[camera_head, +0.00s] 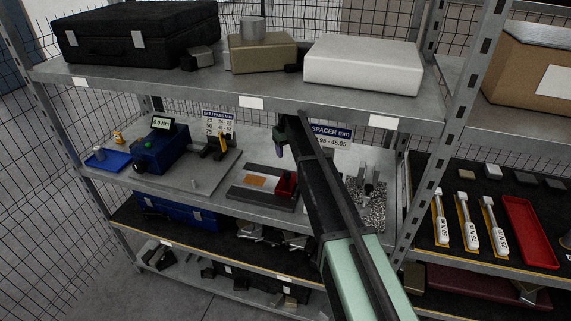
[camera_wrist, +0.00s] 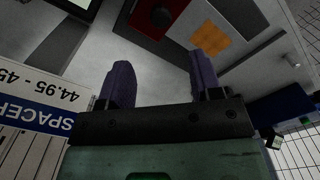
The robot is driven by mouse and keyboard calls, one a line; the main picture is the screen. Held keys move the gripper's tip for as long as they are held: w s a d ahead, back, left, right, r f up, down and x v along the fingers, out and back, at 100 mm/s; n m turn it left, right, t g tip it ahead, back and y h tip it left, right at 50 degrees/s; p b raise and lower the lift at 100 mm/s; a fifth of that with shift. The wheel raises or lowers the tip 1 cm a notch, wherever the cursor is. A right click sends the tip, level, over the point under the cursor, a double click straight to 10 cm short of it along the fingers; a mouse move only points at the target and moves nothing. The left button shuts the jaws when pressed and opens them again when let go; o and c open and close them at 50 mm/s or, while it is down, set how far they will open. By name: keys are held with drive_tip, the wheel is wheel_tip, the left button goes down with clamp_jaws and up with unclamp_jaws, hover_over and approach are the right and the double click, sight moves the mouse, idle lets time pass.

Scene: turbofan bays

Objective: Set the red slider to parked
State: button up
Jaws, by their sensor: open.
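The red slider (camera_head: 286,184) is a small red block at the right end of a grey fixture (camera_head: 262,204) on the middle shelf. An orange patch (camera_head: 257,181) lies on the fixture to its left. In the wrist view the red slider (camera_wrist: 145,22) shows a dark round knob, with the orange patch (camera_wrist: 209,41) to its right. My gripper (camera_head: 279,152) is above and behind the fixture, apart from the slider. In the wrist view its two purple fingers (camera_wrist: 161,66) stand wide apart with nothing between them. I cannot read any position marks on the fixture.
A "SPACER mm" sign (camera_head: 331,134) stands close to my arm; it also shows in the wrist view (camera_wrist: 45,103). A blue device (camera_head: 160,149) and a blue tray (camera_head: 108,160) are at the left. The upper shelf (camera_head: 216,90) hangs over the workspace. Metal blocks (camera_head: 367,188) stand at the right.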

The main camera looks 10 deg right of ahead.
sight(287, 173)
wheel_tip(287, 173, down, 11)
drive_tip(key=b, duration=1.1)
drive_tip(key=shift+f, duration=0.15)
drive_tip(key=shift+s, duration=0.1)
drive_tip(key=shift+r, duration=0.2)
clamp_jaws()
drive_tip(key=shift+a, duration=0.1)
